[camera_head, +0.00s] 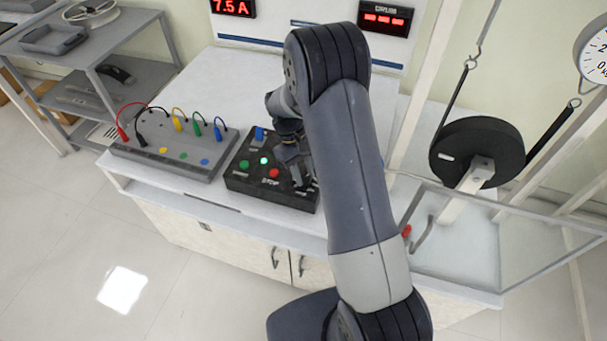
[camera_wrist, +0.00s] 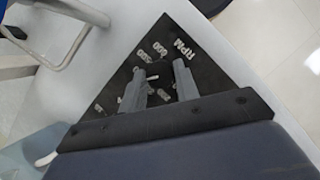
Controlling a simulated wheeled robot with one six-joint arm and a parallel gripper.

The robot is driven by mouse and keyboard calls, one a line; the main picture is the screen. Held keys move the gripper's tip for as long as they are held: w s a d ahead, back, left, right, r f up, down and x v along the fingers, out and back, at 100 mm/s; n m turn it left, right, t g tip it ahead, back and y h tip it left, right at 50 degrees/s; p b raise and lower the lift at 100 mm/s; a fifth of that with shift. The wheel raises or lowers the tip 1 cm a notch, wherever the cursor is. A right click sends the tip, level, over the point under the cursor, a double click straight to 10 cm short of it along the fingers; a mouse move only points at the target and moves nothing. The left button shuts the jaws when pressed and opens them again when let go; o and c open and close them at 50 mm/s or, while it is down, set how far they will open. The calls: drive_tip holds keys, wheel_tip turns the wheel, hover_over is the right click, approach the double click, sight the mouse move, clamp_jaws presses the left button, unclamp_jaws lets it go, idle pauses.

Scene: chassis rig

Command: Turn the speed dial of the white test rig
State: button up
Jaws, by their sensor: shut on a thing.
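The white test rig (camera_head: 190,95) carries a black control box (camera_head: 240,182) on its top, near the front edge. In the wrist view the box's black face (camera_wrist: 208,82) shows white RPM lettering and numbers around the speed dial (camera_wrist: 153,78). My gripper (camera_head: 300,180) reaches down to the right part of the box, and its two fingers also show in the wrist view (camera_wrist: 159,82). The fingers are shut on the dial, one on each side of it. Most of the dial is hidden by the fingers, and my arm covers it in the head view.
The box also has a green button (camera_head: 244,164), a red button (camera_head: 274,173) and a blue switch (camera_head: 259,133). A grey panel (camera_head: 190,163) with colored leads stands to its left. A black wheel (camera_head: 477,152) on a frame with straps stands at the right.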

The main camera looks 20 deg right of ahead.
drive_tip(key=m+y+b, duration=0.1)
drive_tip(key=m+y, duration=0.1)
drive_tip(key=m, duration=0.3)
drive_tip(key=shift+d+m, duration=0.15)
drive_tip(key=shift+m, duration=0.15)
drive_tip(key=m+y+b, duration=0.1)
drive_tip(key=m+y, duration=0.1)
drive_tip(key=m, duration=0.3)
drive_tip(key=shift+d+m, duration=0.15)
drive_tip(key=shift+m, duration=0.15)
drive_tip(key=shift+t, duration=0.3)
drive_tip(key=o, duration=1)
drive_tip(key=v, duration=0.5)
drive_tip(key=b+v, duration=0.1)
drive_tip(key=v, duration=0.4)
drive_tip(key=shift+w+d+r, duration=0.15)
drive_tip(key=shift+d+r, duration=0.15)
drive_tip(key=shift+f+y, duration=0.1)
drive_tip(key=shift+y, duration=0.2)
